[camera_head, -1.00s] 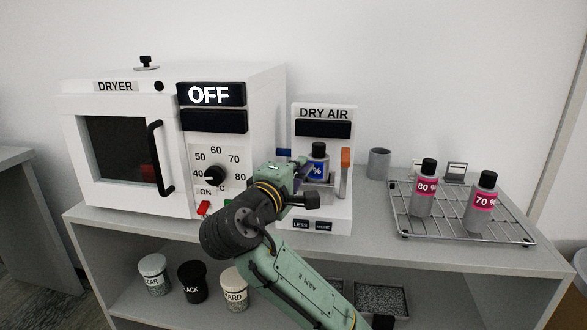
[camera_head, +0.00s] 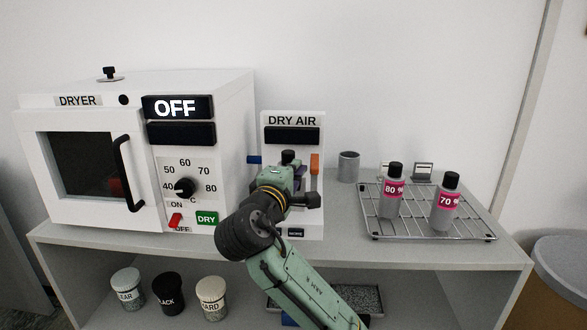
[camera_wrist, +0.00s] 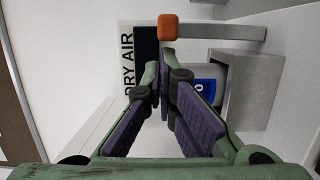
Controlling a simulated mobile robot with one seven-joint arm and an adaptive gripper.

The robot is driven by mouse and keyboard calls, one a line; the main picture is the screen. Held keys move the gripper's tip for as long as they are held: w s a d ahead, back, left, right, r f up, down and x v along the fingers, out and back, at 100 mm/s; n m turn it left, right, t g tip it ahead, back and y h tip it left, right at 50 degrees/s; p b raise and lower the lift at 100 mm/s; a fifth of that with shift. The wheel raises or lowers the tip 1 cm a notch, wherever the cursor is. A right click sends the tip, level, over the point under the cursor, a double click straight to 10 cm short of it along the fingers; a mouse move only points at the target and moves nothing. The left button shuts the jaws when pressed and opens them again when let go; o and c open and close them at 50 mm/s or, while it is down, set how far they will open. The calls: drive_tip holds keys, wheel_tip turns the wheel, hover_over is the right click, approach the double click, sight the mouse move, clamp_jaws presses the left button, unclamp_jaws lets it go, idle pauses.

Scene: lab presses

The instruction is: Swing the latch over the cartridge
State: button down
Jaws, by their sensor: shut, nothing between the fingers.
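The latch is a pale upright bar with an orange tip (camera_head: 314,163) at the right front of the white DRY AIR unit (camera_head: 293,121). In the wrist view its orange end (camera_wrist: 168,27) and grey bar (camera_wrist: 220,31) lie along the top. The cartridge, a bottle with a black cap (camera_head: 288,157), stands left of the latch, mostly hidden behind my gripper. Its blue label (camera_wrist: 205,86) shows in the wrist view beside a grey holder (camera_wrist: 246,90). My gripper (camera_head: 298,174) is shut and empty in front of the cartridge. Its fingertips (camera_wrist: 165,62) appear just short of the orange tip; contact is unclear.
The white dryer (camera_head: 80,150), reading OFF, stands close on the left. A wire rack (camera_head: 420,223) with two pink-labelled bottles and a grey cup (camera_head: 348,166) are on the right. Labelled jars stand on the lower shelf.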

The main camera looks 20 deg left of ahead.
sight(316, 171)
drive_tip(key=shift+s+d+n+g+y, duration=0.15)
drive_tip(key=shift+d+n+y, duration=0.25)
drive_tip(key=shift+n+y, duration=0.45)
drive_tip(key=shift+s+d+n+g+y, duration=0.15)
drive_tip(key=shift+d+n+y, duration=0.25)
drive_tip(key=shift+y, duration=0.75)
drive_tip(key=d+n+g+y+b, duration=0.1)
drive_tip(key=n+y, duration=0.1)
drive_tip(key=y, duration=0.1)
drive_tip(key=d+n+g+y+b, duration=0.1)
drive_tip(key=n+g+y, duration=0.1)
drive_tip(key=d+n+g+y+b, duration=0.1)
drive_tip(key=d+n+g+y, duration=0.1)
drive_tip(key=y, duration=0.1)
drive_tip(key=shift+w+f+n+y+b, duration=0.15)
drive_tip(key=shift+w+n+y+b, duration=0.15)
drive_tip(key=shift+w+b, duration=0.1)
drive_tip(key=shift+w+d+n+g+y+b, duration=0.65)
drive_tip(key=shift+n+g, duration=0.4)
drive_tip(key=shift+g, duration=0.45)
drive_tip(key=shift+w+d+n+g+y+b, duration=0.5)
drive_tip(key=shift+n+g+y+b, duration=0.45)
drive_tip(key=shift+g, duration=0.55)
drive_tip(key=shift+w+d+n+g+y+b, duration=0.55)
drive_tip(key=shift+n+g, duration=0.6)
drive_tip(key=shift+g, duration=0.35)
drive_tip(key=shift+w, duration=0.1)
